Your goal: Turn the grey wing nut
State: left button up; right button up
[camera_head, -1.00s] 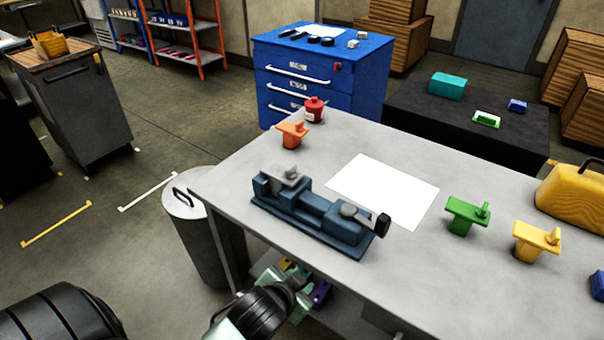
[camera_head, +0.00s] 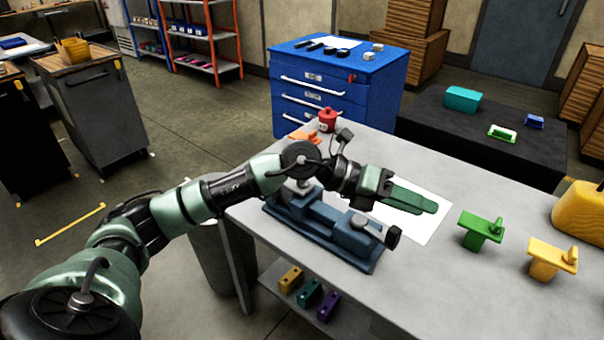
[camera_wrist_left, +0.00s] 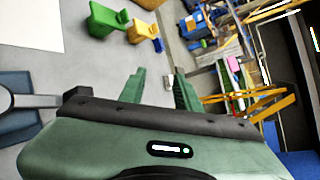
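The grey wing nut (camera_head: 299,187) sits on the left block of the blue-grey vise-like jig (camera_head: 318,232). My left forearm and wrist pass in front of it and hide most of it, so its angle cannot be told. My left gripper (camera_head: 425,202) is beyond the nut to its right, above the white sheet (camera_head: 432,230) and apart from the nut. In the left wrist view its two green fingers (camera_wrist_left: 159,88) stand apart with nothing between them. My right gripper is not in view.
Green (camera_head: 481,231) and yellow (camera_head: 552,259) wing-nut pieces stand at the table's right. An orange piece (camera_head: 301,137) and a red container (camera_head: 327,119) stand at the back left. Coloured blocks (camera_head: 309,293) lie on the shelf below. The table behind the sheet is clear.

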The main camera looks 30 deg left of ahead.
pick_arm(q)
jog(key=w+a+f+n+g+y, duration=0.15)
jog(key=a+y, duration=1.05)
jog(key=a, duration=1.7)
jog(key=shift+t, duration=0.25)
jog(key=x, duration=0.4)
jog(key=p+x, duration=0.1)
jog(key=x, duration=0.2)
jog(key=shift+w+a+f, duration=0.1)
jog(key=shift+w+f, duration=0.2)
jog(key=shift+w, duration=0.1)
grip_shut()
